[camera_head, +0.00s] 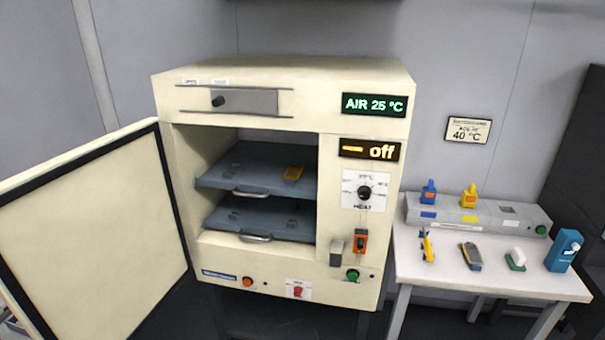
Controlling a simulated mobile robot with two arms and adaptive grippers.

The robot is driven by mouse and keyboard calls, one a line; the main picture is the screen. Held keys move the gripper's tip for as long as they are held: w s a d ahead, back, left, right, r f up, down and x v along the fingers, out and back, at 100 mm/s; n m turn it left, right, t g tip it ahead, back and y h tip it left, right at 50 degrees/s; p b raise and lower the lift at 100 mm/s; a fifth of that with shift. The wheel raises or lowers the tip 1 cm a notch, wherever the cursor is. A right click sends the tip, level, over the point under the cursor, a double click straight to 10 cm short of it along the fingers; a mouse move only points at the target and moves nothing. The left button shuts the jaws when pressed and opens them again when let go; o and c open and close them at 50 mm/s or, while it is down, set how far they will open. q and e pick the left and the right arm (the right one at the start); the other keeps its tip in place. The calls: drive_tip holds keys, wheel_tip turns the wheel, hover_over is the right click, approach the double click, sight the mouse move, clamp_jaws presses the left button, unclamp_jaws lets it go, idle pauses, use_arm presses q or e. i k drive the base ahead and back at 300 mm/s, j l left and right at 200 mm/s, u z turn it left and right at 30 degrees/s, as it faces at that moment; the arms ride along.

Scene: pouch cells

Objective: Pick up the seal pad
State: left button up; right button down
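No object is labelled as the seal pad. A small white block with a green base (516,259) lies on the white side table (440,274) at the right and may be it; I cannot tell for certain. It lies between a dark grey and yellow hand tool (471,257) and a blue device with a small display (563,251). Neither of my grippers is in view.
A cream oven (270,85) stands in the middle, its door (95,225) open to the left. A grey rack (485,222) with blue and yellow items stands at the table's back.

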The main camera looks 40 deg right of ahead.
sight(516, 260)
drive_tip(key=z, duration=2.55)
drive_tip(key=i+l+u, duration=0.15)
drive_tip(key=i, duration=0.15)
drive_tip(key=i+l+u, duration=0.1)
drive_tip(key=i, duration=0.25)
